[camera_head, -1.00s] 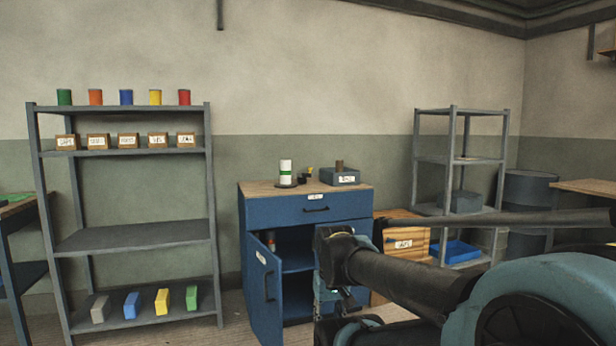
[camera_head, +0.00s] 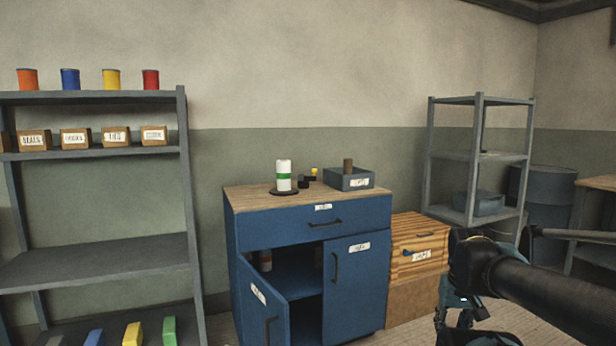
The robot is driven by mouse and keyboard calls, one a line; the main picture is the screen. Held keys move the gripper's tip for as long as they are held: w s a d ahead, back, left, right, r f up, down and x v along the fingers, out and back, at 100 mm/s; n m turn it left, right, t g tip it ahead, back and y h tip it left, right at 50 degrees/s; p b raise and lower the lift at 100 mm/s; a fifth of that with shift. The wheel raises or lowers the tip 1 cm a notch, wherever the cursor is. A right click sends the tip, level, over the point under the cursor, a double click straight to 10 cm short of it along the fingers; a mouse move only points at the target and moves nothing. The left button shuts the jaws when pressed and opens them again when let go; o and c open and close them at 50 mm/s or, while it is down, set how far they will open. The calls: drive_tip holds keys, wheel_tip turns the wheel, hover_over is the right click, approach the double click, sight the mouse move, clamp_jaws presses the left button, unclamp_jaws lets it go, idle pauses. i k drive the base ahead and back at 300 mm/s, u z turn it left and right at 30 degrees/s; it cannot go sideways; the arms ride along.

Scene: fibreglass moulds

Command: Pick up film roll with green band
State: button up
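The film roll with green band (camera_head: 284,169) is a white cylinder with a green stripe near its lower half. It stands upright on a dark round base (camera_head: 284,191) on the wooden top of the blue cabinet (camera_head: 312,218). My gripper (camera_head: 452,318) hangs at the lower right of the head view, low and in front of the wooden crate, well apart from the roll. Its fingers are small and partly cut off by the frame, so I cannot tell whether they are open.
A grey bin (camera_head: 335,181) with a brown roll (camera_head: 348,165) stands right of the film roll, with small dark and yellow items between. The cabinet's left door (camera_head: 262,303) hangs open toward me. A wooden crate (camera_head: 418,243) and grey shelves (camera_head: 95,260) flank the cabinet.

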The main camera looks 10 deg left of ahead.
sight(283, 167)
drive_tip(key=u, duration=0.45)
drive_tip(key=i, duration=1.1)
drive_tip(key=u, duration=0.75)
